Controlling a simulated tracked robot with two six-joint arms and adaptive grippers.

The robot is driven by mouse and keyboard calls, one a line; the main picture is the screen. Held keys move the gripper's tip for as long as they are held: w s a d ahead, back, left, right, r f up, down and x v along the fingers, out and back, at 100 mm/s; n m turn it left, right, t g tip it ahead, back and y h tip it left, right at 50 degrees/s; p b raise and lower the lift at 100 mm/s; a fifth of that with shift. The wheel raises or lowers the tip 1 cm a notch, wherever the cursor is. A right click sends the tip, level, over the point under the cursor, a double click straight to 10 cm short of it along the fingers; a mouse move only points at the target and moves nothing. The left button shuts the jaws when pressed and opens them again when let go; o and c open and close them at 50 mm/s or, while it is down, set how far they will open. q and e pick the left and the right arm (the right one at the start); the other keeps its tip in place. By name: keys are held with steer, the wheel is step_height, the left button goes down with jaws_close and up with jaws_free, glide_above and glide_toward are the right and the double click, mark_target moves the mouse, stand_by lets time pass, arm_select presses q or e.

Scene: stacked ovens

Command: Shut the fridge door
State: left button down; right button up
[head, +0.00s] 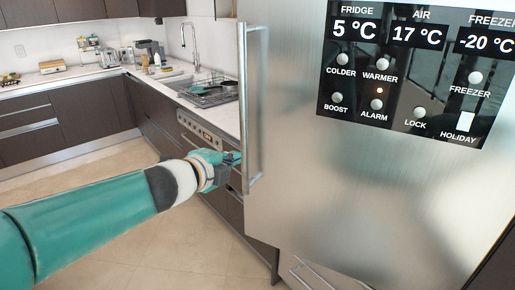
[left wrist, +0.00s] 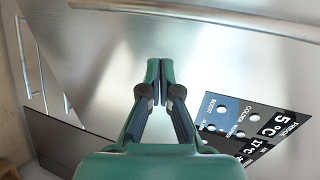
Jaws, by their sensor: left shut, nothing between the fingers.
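The fridge door (head: 350,190) is a large brushed-steel panel filling the right of the head view. Its long vertical handle (head: 252,100) runs along the door's left edge. In the left wrist view, the door's steel face (left wrist: 110,50) lies beyond the fingers, with the handle bar (left wrist: 200,12) across the top. My left gripper (head: 236,158) is shut and empty, close to the lower part of the handle; its closed fingertips (left wrist: 160,68) point at the door's face. I cannot tell whether they touch it. How far the door stands open is unclear. My right gripper is out of view.
A black control panel (head: 415,75) with temperature readouts is on the door. Drawer handles (head: 315,275) show below the door. Left of it are an oven front (head: 200,130), a counter with a sink (head: 180,80), and dark cabinets (head: 85,115). The tiled floor (head: 185,255) is clear.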

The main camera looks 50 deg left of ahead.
arm_select(q)
steer(key=b, duration=0.4)
glide_toward(264, 141)
step_height(264, 141, down, 2)
steer(key=w, duration=0.2)
steer(key=shift+w+a, duration=0.55)
steer(key=shift+w, duration=0.25)
steer(key=shift+w+a, duration=0.55)
steer(key=shift+w, duration=0.3)
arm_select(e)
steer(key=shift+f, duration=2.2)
arm_select(q)
steer(key=shift+r, duration=0.1)
